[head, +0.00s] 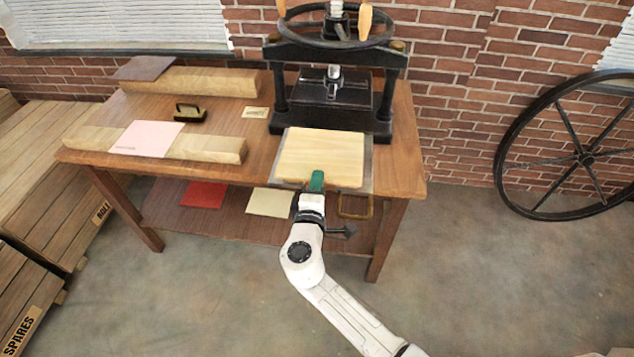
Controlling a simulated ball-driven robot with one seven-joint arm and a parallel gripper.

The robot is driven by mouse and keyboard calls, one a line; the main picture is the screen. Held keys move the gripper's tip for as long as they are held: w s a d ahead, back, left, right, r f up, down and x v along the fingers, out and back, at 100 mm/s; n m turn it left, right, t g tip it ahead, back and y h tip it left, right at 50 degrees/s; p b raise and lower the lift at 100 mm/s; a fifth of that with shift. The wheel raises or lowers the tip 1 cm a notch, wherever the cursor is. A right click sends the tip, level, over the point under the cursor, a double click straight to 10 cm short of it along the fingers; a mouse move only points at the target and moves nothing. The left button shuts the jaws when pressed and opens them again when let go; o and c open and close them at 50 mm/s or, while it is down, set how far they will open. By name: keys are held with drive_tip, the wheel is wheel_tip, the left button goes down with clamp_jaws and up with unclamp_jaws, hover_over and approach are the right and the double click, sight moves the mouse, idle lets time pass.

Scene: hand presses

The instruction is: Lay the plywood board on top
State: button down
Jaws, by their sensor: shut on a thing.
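The plywood board (320,157) is a pale, flat wooden rectangle in front of the black hand press (335,88). It lies over a grey plate (367,165), whose rim shows along the right side. What is under the board is hidden, and I cannot tell whether the board fully touches it. My gripper (316,182) is at the middle of the board's front edge, reaching in from the front, with a green part over the edge. It is shut on the board there.
On the table (405,165), two wooden beams lie at left, one under a pink sheet (147,138), one under a brown piece (143,68). A dark-handled block (190,113) stands between them. A spoked wheel (580,158) leans right.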

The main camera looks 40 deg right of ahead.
drive_tip(key=c, duration=0.9)
unclamp_jaws()
drive_tip(key=shift+s+a, duration=0.1)
drive_tip(key=shift+v, duration=3.15)
drive_tip(key=shift+f, duration=0.15)
